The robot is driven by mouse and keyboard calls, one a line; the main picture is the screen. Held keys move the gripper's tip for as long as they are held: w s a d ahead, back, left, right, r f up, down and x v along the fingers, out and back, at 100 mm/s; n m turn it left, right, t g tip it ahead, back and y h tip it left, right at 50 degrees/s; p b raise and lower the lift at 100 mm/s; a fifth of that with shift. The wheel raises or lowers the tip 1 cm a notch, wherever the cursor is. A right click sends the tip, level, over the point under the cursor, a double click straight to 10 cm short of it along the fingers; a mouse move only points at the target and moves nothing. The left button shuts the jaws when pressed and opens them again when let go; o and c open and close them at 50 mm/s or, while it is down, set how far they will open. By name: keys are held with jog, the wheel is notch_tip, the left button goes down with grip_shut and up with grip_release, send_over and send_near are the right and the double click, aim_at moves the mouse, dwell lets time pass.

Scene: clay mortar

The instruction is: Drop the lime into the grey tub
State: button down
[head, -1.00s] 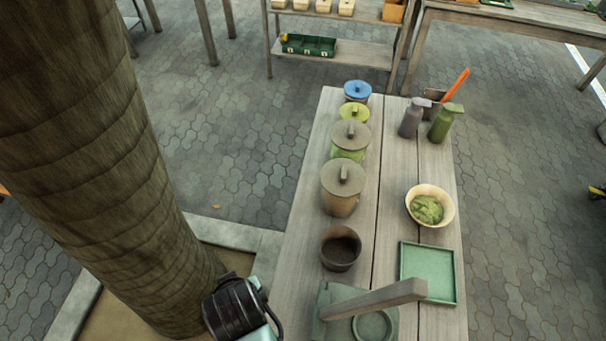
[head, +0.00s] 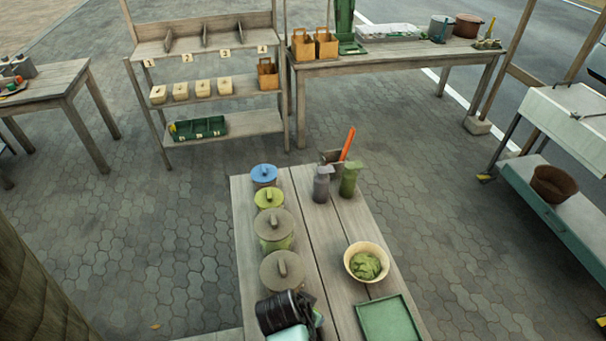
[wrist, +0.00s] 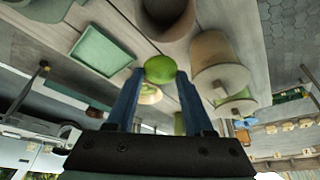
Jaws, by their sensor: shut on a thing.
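The lime (wrist: 160,69) is a bright green ball in the wrist view. My gripper (wrist: 160,75) is shut on it, with one blue finger on each side, above the wooden table. In the head view my wrist hides most of the hand at the bottom middle, over the near end of the table. A grey round tub (head: 440,29) stands on the back right table, far from my gripper; its inside cannot be made out.
An open dark pot (wrist: 167,14) is near the lime. A reddish-brown pot (head: 467,26) stands beside the grey tub. Paving between tables is clear.

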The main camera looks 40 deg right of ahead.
notch_tip(320, 180, down, 6)
jog(key=b, duration=0.6)
jog(key=shift+c, duration=1)
grip_release()
jog(key=shift+r, duration=0.1)
jog(key=v, duration=1.2)
jog(key=shift+a+r+b, duration=0.2)
jog(key=shift+r+b, duration=0.1)
jog(key=shift+b, duration=0.05)
